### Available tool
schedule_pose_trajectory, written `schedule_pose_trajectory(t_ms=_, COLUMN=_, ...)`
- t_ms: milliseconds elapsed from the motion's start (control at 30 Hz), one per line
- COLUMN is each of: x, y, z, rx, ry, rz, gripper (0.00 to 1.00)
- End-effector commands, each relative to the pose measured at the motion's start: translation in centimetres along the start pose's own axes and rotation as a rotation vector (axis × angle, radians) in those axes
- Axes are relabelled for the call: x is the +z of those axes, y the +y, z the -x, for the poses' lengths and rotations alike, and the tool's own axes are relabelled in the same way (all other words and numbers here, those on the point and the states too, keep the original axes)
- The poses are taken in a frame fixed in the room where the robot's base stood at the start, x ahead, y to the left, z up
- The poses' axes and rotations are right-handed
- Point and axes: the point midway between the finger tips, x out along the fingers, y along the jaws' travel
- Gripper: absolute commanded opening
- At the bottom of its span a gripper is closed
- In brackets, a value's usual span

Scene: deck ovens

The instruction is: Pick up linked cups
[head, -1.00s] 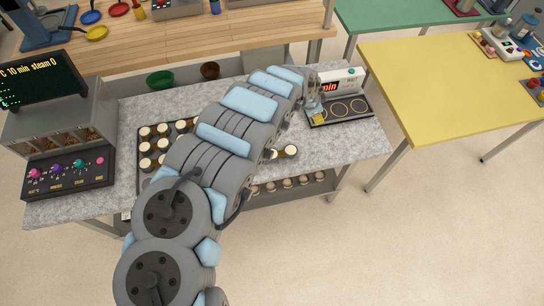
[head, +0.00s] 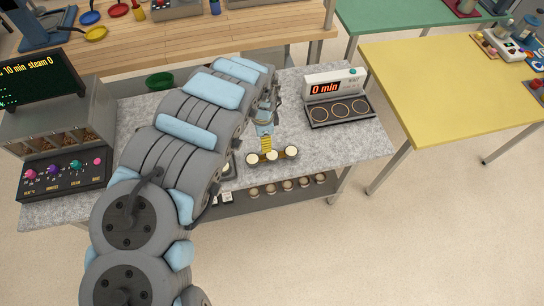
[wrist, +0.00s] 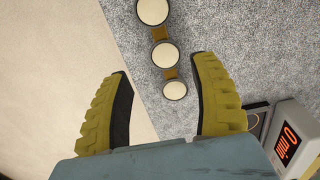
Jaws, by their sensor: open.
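The linked cups (head: 271,156) are three cups with cream tops, joined in a row by brown links, near the front edge of the grey counter. The wrist view shows the same linked cups (wrist: 164,54) running from the top edge down toward the space between my fingers. My gripper (head: 266,143) is just behind the row in the head view. In the wrist view my gripper (wrist: 160,85) is open, its yellow ribbed fingers apart on either side of the smallest-looking cup. Nothing is held. I cannot tell the height gap.
A timer unit reading "0 min" with a black three-ring plate (head: 340,109) stands right of the cups. More cups (head: 287,187) sit on the shelf below. A control panel (head: 62,175) is at left. My arm covers the counter's left part.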

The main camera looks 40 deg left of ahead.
Motion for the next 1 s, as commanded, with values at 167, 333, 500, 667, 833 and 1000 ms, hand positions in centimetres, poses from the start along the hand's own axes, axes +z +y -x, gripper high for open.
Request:
schedule_pose_trajectory(t_ms=167, x=-0.2, y=0.0, z=-2.0, rx=0.001, ry=0.004, rz=0.000, gripper=0.62)
schedule_pose_trajectory(t_ms=333, x=-0.1, y=-0.1, z=-3.6, rx=-0.002, ry=0.002, rz=0.000, gripper=0.62)
schedule_pose_trajectory(t_ms=500, x=-0.1, y=0.1, z=-5.4, rx=0.001, ry=0.003, rz=0.001, gripper=0.62)
schedule_pose_trajectory(t_ms=667, x=-0.2, y=-0.1, z=-6.6, rx=-0.004, ry=0.004, rz=-0.001, gripper=0.62)
schedule_pose_trajectory(t_ms=833, x=0.0, y=0.0, z=-7.8, rx=-0.001, ry=0.002, rz=0.000, gripper=0.62)
schedule_pose_trajectory(t_ms=1000, x=0.0, y=-0.1, z=-8.2, rx=-0.002, ry=0.001, rz=0.001, gripper=0.62)
